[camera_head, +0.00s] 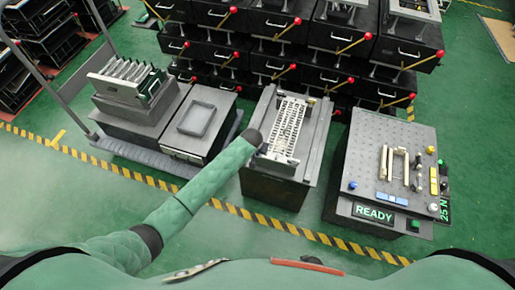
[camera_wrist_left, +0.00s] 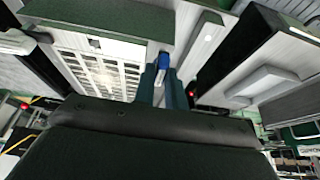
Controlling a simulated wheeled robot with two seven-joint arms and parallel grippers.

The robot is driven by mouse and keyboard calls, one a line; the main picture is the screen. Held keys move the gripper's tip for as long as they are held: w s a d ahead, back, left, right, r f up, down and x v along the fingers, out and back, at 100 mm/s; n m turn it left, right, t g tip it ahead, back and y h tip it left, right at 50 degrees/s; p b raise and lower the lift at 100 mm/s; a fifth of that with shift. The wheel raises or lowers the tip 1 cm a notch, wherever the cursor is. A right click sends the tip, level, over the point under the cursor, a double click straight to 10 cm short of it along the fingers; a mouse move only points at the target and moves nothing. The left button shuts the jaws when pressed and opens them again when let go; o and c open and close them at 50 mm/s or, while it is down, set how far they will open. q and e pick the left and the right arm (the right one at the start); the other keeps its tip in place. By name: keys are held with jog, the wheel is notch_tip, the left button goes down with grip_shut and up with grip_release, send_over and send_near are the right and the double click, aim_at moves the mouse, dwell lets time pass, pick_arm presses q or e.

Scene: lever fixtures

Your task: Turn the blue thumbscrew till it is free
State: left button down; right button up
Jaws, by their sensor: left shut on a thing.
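The blue thumbscrew (camera_wrist_left: 164,61) shows in the left wrist view between the fingertips of my left gripper (camera_wrist_left: 162,76). The two greenish fingers are shut on it. It sits by the edge of a pale frame with a white slotted rack (camera_wrist_left: 108,72). In the head view my left arm reaches to the near left side of this rack (camera_head: 286,125) on the middle stand (camera_head: 312,150). My wrist hides the thumbscrew and fingertips there. How far the screw is threaded in cannot be told. My right gripper is not in view.
To the right stands a grey panel (camera_head: 375,140) with knobs, a blue button (camera_head: 353,185) and a lit READY sign (camera_head: 374,214). To the left are a grey tray (camera_head: 195,118) and a board rack (camera_head: 125,80). Black drawer units with red-tipped levers (camera_head: 270,48) line the back.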

pick_arm(q)
jog(key=shift+r, duration=0.1)
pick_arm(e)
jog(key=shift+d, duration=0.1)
pick_arm(q)
jog(key=c, duration=1.4)
grip_release()
jog(key=shift+c, duration=0.2)
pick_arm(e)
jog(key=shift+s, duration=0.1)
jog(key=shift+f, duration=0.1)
